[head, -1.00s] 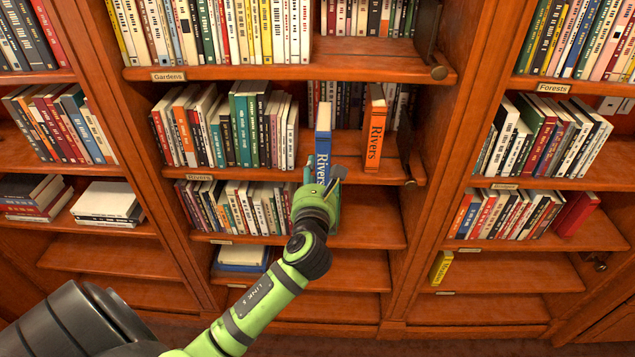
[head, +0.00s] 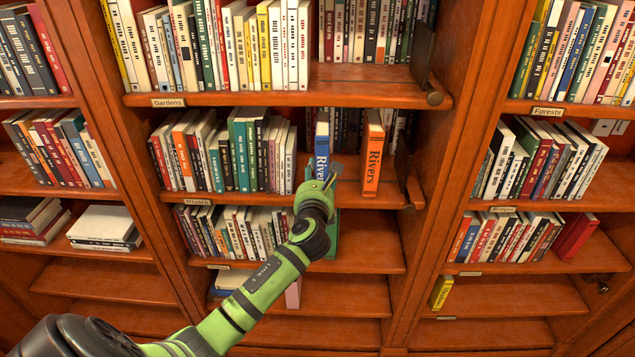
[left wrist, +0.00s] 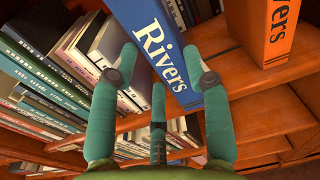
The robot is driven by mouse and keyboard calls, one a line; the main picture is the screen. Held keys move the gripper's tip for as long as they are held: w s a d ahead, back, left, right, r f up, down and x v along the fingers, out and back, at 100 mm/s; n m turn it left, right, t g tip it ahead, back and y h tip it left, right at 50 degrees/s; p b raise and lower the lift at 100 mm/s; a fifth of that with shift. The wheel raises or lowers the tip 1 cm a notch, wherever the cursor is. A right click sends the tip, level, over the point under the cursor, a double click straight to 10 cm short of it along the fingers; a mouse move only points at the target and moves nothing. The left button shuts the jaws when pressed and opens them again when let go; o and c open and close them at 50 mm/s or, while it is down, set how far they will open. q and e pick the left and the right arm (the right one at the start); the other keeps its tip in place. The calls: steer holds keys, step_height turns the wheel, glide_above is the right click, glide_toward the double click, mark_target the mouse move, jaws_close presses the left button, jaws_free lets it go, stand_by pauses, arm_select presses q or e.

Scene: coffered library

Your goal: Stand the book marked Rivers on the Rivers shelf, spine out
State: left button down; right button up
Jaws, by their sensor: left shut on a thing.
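A blue book marked Rivers (head: 322,138) is upright, its lettered spine facing me, at the gap in the Rivers shelf (head: 250,198). It stands right of a row of books and left of an orange Rivers book (head: 372,155). My left gripper (head: 325,178) is shut on the blue book's lower part. In the left wrist view the blue book (left wrist: 150,30) is between the fingers of the left gripper (left wrist: 165,70). My right gripper is not in view.
Dark books stand behind the gap. The row on the left (head: 225,150) is tightly packed. Bare board shows right of the orange book. A yellow book (head: 441,292) sits lower right.

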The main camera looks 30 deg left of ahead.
mark_target(318, 173)
arm_select(q)
steer(key=shift+b+x, duration=0.35)
steer(key=shift+x, duration=1.9)
steer(key=shift+r, duration=0.15)
steer(key=shift+f+b, duration=0.4)
steer(key=shift+f, duration=0.1)
steer(key=c, duration=0.6)
jaws_free()
steer(key=shift+o, duration=0.6)
steer(key=shift+s, duration=0.1)
